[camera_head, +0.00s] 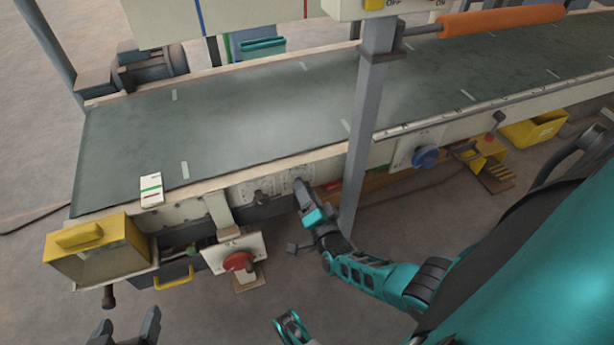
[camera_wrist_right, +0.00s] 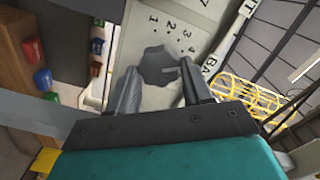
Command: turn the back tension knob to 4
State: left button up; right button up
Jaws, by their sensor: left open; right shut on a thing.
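The back tension knob (camera_wrist_right: 157,66) is a dark grey lobed knob on a pale plate (camera_wrist_right: 203,12) with a dotted number scale, 1 to 4, and partly hidden lettering. A pale mark on the knob faces right in the right wrist view; I cannot tell exactly which number it meets. My right gripper (camera_wrist_right: 158,73) is shut on the knob, one finger on each side. In the head view, my right gripper (camera_head: 303,190) reaches the conveyor's near side panel and hides the knob. My left gripper (camera_head: 128,328) is open and empty at the bottom left, apart from everything.
A conveyor belt (camera_head: 240,120) runs across the view. A grey post (camera_head: 366,130) stands just right of my right gripper. Yellow wire mesh (camera_wrist_right: 245,95) shows in the wrist view.

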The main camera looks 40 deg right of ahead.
jog(key=shift+m, duration=0.3)
jog(key=o, duration=1)
jog(key=shift+o, duration=0.2)
notch_tip(320, 180, up, 4)
jog(key=p, duration=0.3)
pick_arm(q)
notch_tip(320, 180, up, 9)
jog(key=a+p, duration=0.2)
jog(key=p, duration=0.7)
jog(key=shift+s+y, duration=0.4)
pick_arm(e)
notch_tip(320, 180, up, 16)
pick_arm(q)
jog(key=shift+w+d+r, duration=0.1)
jog(key=shift+w+d, duration=0.05)
jog(key=shift+w, duration=0.05)
pick_arm(e)
jog(key=shift+f, duration=0.1)
